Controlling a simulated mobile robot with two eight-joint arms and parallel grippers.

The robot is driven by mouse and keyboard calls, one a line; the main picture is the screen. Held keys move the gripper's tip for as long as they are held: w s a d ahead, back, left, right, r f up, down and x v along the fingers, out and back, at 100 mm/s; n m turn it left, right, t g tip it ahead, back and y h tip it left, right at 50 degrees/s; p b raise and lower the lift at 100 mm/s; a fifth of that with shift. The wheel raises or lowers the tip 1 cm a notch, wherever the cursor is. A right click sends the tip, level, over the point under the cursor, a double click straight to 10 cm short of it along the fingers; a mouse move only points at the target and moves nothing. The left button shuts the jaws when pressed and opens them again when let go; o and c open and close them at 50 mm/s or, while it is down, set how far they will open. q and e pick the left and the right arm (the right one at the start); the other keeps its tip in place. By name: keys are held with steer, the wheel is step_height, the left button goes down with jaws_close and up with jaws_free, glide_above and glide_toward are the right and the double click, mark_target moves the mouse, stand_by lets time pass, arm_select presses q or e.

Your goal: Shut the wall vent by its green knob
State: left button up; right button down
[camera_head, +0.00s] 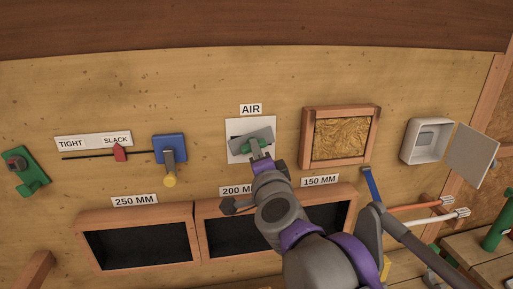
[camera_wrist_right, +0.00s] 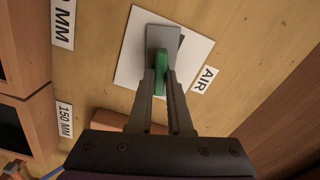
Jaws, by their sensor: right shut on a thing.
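The wall vent is a white square plate (camera_head: 236,125) under the AIR label, with a grey flap (camera_head: 243,143) on it. The flap sits tilted in the head view, and a dark strip shows beside it. The vent plate also shows in the right wrist view (camera_wrist_right: 134,60), with the flap (camera_wrist_right: 162,36) in its middle. The green knob (camera_wrist_right: 161,62) stands on the flap; a little of it shows in the head view (camera_head: 256,152). My right gripper (camera_wrist_right: 160,84) is shut on the green knob, a finger on each side. My left gripper is not in view.
A slack/tight slider with a red pointer (camera_head: 120,153) and a blue bracket (camera_head: 170,147) are to the left. A framed insulation window (camera_head: 341,139) and an open white box (camera_head: 427,140) are to the right. Dark framed bays (camera_head: 135,206) lie below.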

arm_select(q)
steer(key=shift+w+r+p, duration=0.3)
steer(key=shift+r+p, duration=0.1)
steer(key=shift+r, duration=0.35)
arm_select(e)
steer(key=shift+m, duration=1.6)
steer(key=c, duration=0.8)
jaws_free()
steer(key=shift+c, duration=0.2)
steer(key=shift+s, duration=0.1)
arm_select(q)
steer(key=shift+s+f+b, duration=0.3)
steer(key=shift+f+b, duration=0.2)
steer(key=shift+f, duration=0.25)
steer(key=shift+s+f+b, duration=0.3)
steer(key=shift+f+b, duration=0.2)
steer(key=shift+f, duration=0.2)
arm_select(e)
steer(key=s+d, duration=0.1)
steer(key=s, duration=0.9)
steer(key=shift+s+d, duration=0.25)
steer(key=shift+d, duration=0.15)
